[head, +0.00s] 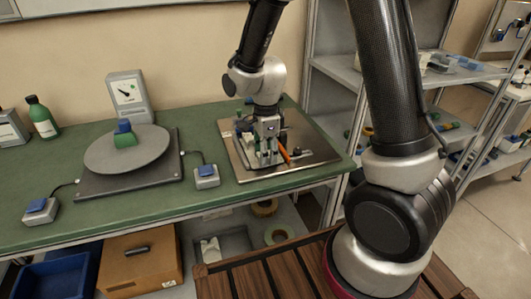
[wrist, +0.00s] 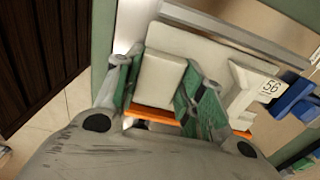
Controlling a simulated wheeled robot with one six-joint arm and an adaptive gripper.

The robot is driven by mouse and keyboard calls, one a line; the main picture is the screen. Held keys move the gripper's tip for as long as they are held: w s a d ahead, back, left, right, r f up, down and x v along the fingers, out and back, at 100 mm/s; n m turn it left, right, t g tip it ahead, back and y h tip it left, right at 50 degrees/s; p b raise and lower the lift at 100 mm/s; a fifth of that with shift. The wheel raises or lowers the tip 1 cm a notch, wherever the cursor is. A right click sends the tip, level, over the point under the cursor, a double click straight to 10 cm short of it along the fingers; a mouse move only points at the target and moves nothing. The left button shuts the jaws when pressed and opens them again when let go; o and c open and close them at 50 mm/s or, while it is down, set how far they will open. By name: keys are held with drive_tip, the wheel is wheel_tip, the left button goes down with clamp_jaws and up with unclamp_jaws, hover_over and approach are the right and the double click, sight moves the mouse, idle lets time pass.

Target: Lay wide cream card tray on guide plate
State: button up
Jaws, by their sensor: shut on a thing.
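My gripper (head: 265,148) points down over the metal plate on the green bench. In the wrist view my gripper (wrist: 158,84) is shut on an upright cream block, with a green-padded finger on each side. The block seems part of the wide cream card tray (wrist: 205,50), whose flat cream face spreads behind it. A raised cream part at its right bears a label "56". In the head view the tray is mostly hidden by my gripper. The metal plate (head: 313,148) looks like the guide plate. I cannot tell whether the tray touches it.
An orange strip (wrist: 155,115) shows beside the tray, and blue parts (wrist: 292,95) at its right. A round grey turntable (head: 105,153) with a blue and green piece stands at left. A small blue-topped box (head: 207,178) stands between. Shelving (head: 333,68) rises behind right.

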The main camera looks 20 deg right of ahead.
drive_tip(key=o, duration=1.1)
drive_tip(key=shift+f, duration=0.1)
wheel_tip(320, 180, up, 11)
drive_tip(key=s+d+r+n+t, duration=0.1)
drive_tip(key=s+d+r+n, duration=0.3)
drive_tip(key=s+d+n, duration=0.1)
drive_tip(key=s+d+r+n+t, duration=0.1)
drive_tip(key=s+d+r+n, duration=0.3)
drive_tip(key=s+n, duration=0.3)
drive_tip(key=s+d+r+n+t, duration=0.2)
drive_tip(key=s+d+r+n, duration=0.2)
drive_tip(key=s+d+n, duration=0.2)
drive_tip(key=shift+s+r, duration=0.15)
drive_tip(key=shift+s, duration=0.4)
